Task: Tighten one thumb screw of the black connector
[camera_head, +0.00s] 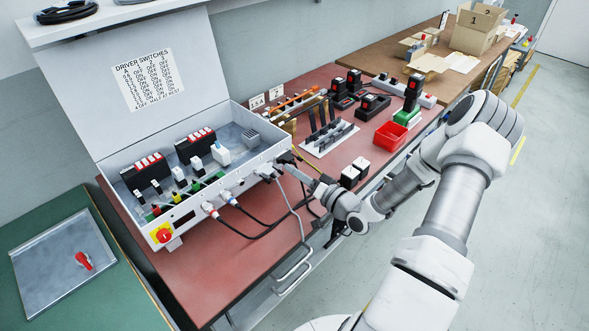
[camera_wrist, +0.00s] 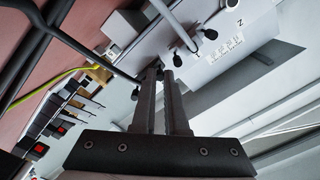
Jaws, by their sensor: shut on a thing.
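The black connector (camera_head: 287,157) sits at the right end of the control box's front wall, partly hidden by my gripper in the head view. My gripper (camera_head: 285,167) reaches it from the lower right. In the wrist view, my gripper's two long fingers (camera_wrist: 160,75) are close together. A small dark thumb screw (camera_wrist: 158,72) shows between their tips, against the pale box wall. The fingers cover most of it, so how far it is screwed in cannot be told.
The open control box (camera_head: 170,243) stands on a red bench top (camera_head: 255,270). A grey connector (camera_head: 266,171) with a hanging cable is close left of my gripper. Black knobs (camera_wrist: 193,47) show near my fingertips. Two black-and-white blocks (camera_head: 352,175) and a red bin (camera_head: 390,136) are to the right.

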